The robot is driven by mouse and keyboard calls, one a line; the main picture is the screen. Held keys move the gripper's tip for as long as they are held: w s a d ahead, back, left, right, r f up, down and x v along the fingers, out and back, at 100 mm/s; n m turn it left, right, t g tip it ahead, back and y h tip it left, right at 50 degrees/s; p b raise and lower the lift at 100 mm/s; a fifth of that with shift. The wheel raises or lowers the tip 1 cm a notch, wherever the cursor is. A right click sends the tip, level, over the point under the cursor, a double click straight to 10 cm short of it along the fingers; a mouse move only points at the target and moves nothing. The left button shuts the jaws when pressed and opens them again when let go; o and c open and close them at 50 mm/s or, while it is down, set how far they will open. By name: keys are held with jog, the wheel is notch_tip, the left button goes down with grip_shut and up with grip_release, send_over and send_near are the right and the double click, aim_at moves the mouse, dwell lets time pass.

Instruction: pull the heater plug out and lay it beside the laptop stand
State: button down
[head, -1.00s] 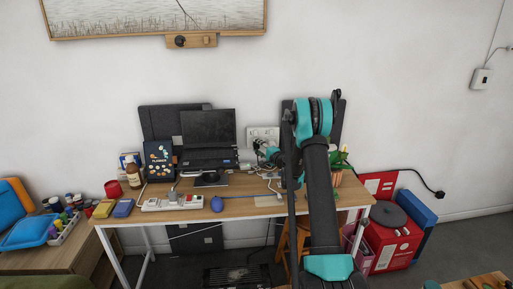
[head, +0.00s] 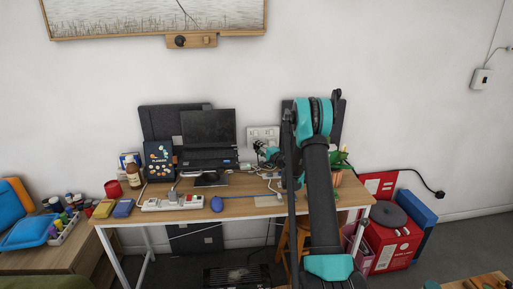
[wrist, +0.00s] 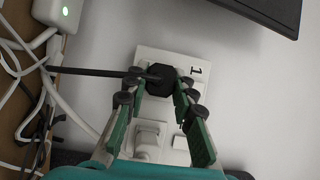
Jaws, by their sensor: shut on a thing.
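The black heater plug (wrist: 160,79) sits at a white wall socket plate (wrist: 150,57) marked "1" in the wrist view. Its black cord runs left. My gripper (wrist: 161,84) is shut on the plug, one finger on each side; I cannot tell whether its pins are still fully in the socket. In the head view my gripper (head: 259,149) is at the wall plate (head: 263,132), above the back of the desk, and the plug is too small to make out. The laptop (head: 208,135) stands on a dark laptop stand (head: 209,179) left of my gripper.
A white plug (wrist: 150,138) is in the same plate, close by my fingers. A white adapter (wrist: 58,12) and tangled cables lie at the left of the wrist view. A power strip (head: 172,203) and a blue mouse-like object (head: 216,204) lie on the desk (head: 240,210).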

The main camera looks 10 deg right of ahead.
jog(key=shift+s, duration=2.45)
jog(key=g+h, duration=0.9)
jog(key=h, duration=0.9)
send_over(253, 193)
jog(key=f, duration=0.4)
jog(key=shift+w+d, duration=0.1)
jog(key=shift+w, duration=0.25)
jog(key=f, duration=0.1)
jog(key=s+f+h, duration=0.1)
jog(key=f, duration=0.1)
jog(key=shift+g, duration=0.3)
jog(key=shift+f, duration=0.55)
jog(key=shift+f, duration=0.65)
